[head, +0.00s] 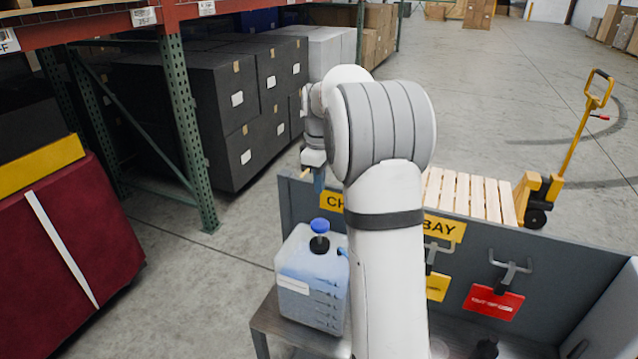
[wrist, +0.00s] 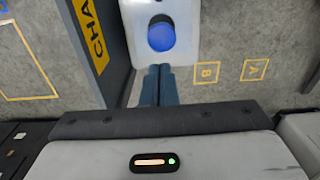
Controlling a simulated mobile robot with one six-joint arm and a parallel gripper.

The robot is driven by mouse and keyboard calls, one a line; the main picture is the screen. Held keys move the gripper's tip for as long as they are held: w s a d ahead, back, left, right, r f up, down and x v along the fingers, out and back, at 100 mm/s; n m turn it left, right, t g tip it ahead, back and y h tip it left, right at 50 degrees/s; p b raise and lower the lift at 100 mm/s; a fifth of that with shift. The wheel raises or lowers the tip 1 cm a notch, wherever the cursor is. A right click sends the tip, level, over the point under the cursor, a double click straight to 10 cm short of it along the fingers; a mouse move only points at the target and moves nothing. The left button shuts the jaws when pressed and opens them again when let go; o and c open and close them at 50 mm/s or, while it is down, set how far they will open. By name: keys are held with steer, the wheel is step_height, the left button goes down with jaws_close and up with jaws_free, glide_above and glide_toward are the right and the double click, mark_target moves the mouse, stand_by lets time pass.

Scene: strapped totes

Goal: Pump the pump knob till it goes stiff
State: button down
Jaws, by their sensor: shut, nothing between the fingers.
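The pump knob (head: 319,226) is a blue round cap on a short dark stem. It stands on top of a translucent jug (head: 300,262) of bluish liquid with a white label. In the wrist view the knob (wrist: 161,37) shows from above on the pale jug top (wrist: 187,14). My gripper (wrist: 158,69) is shut and empty, its two blue fingers side by side, their tips just short of the knob in the picture. In the head view my gripper (head: 319,182) hangs above the knob, with a visible gap. My arm hides part of the jug's right side.
The jug stands on a small grey table (head: 270,325). Red (head: 493,301) and yellow (head: 437,287) tags hang to the right. A pallet jack (head: 570,150) is beyond. Open floor lies left of the table.

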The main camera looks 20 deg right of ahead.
stand_by(0.3)
steer(key=s+a+r+m+t, duration=0.1)
steer(key=s+a+r+m, duration=0.1)
steer(key=s+a, duration=0.35)
steer(key=s+a+r+m+t, duration=0.1)
steer(key=s+a+r+m, duration=0.15)
steer(key=s, duration=0.65)
steer(key=s+a+f+m, duration=0.2)
steer(key=s, duration=0.6)
steer(key=s+a+f+m+t, duration=0.1)
steer(key=s+a+f+m, duration=0.1)
steer(key=s, duration=0.6)
steer(key=shift+a, duration=0.6)
steer(key=shift+m, duration=0.25)
